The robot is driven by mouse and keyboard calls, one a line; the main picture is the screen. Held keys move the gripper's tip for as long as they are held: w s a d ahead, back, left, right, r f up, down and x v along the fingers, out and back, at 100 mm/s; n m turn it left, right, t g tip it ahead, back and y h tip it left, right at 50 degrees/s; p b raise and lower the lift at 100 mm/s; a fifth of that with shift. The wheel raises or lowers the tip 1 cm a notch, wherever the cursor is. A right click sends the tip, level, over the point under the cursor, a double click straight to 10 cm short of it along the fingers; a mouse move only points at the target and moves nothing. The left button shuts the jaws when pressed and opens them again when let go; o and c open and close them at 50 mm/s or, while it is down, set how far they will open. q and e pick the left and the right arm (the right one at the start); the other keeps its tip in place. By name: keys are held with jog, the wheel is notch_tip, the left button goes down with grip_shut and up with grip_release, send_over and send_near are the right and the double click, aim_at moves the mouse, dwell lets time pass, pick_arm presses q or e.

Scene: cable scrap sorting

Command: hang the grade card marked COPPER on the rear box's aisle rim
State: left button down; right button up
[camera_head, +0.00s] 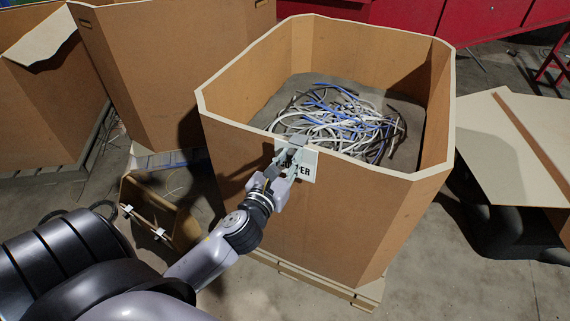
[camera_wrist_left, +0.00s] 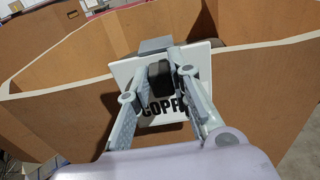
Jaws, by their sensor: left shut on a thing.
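The white grade card (camera_head: 309,166) is at the near rim of the large brown box (camera_head: 340,225) holding cables. Its dark lettering is partly covered; the left wrist view shows "COPP" on the card (camera_wrist_left: 128,72). My left gripper (camera_head: 288,160) is shut on the card, with its fingers (camera_wrist_left: 160,75) across the card's middle. The card hangs along the outer face of the box, its top about level with the rim (camera_head: 375,169). A grey piece (camera_wrist_left: 156,44) shows at its top edge; I cannot tell whether it rests on the rim. My right gripper is out of view.
Tangled grey, white and blue cables (camera_head: 335,118) lie inside the box. Other brown boxes (camera_head: 175,65) stand at the left. A small wooden rack (camera_head: 160,215) stands beside my left arm. A pale panel (camera_head: 510,150) is at the right. Floor is clear at front right.

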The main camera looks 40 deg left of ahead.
pick_arm(q)
jog(key=shift+w+a, duration=0.15)
jog(key=shift+w, duration=0.6)
jog(key=shift+w+a, duration=0.1)
jog(key=shift+w, duration=0.6)
jog(key=shift+f+b, duration=1.15)
jog(key=shift+f, duration=0.2)
jog(key=c, duration=1.4)
grip_release()
jog(key=shift+o, duration=0.2)
